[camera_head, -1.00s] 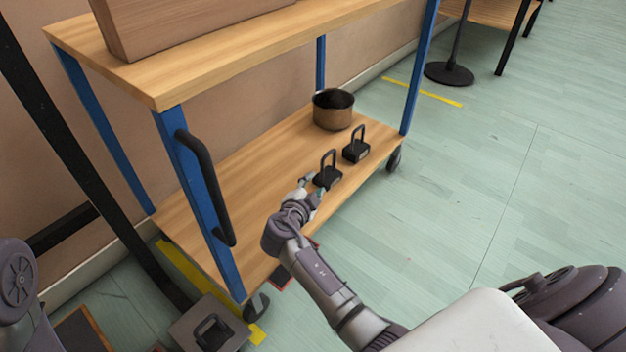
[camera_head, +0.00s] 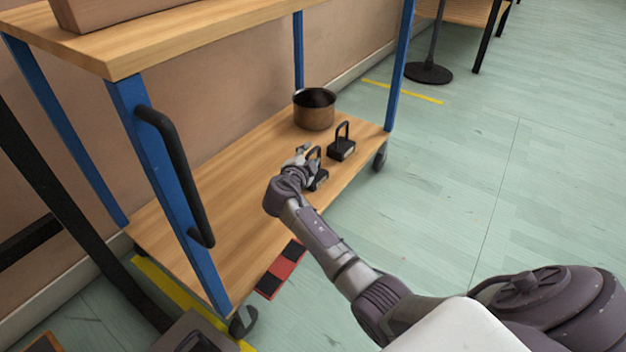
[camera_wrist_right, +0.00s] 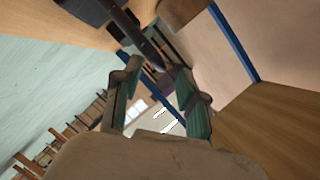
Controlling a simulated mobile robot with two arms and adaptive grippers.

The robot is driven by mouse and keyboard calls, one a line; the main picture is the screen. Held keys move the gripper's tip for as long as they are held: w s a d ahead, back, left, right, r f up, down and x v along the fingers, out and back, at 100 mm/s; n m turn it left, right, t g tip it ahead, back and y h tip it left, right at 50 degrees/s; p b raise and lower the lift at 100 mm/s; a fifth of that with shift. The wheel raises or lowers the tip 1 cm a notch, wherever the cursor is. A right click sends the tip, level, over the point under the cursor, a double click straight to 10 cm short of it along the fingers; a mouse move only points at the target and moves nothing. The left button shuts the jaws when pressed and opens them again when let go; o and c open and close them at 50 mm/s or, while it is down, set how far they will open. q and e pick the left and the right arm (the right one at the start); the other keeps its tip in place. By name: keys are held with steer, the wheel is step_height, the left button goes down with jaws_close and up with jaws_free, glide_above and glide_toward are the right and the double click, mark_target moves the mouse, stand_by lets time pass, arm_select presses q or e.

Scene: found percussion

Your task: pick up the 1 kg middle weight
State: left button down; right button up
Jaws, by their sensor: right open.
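Two black weights with loop handles stand on the cart's lower wooden shelf. The nearer weight (camera_head: 319,181) is partly hidden by my right gripper (camera_head: 304,154), and the farther weight (camera_head: 341,149) stands just behind it to the right. My right gripper is open at the nearer weight's handle. In the wrist view, a dark handle bar (camera_wrist_right: 143,38) runs to the space between the open fingertips (camera_wrist_right: 156,70); contact cannot be told. Part of a dark weight body (camera_wrist_right: 88,8) shows at the top edge. My left gripper is not in view.
A brown metal pot (camera_head: 314,113) stands behind the weights. The upper shelf (camera_head: 190,38) carries a wooden box (camera_head: 105,10). A blue post with a black handle (camera_head: 180,175) rises left of my arm. A grey block with a black handle (camera_head: 185,335) shows at the bottom edge.

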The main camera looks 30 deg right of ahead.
steer(key=x, duration=0.2)
steer(key=shift+w+d+f+b, duration=0.15)
steer(key=shift+d+b, duration=0.1)
steer(key=shift+b, duration=0.15)
jaws_close()
steer(key=shift+r, duration=0.2)
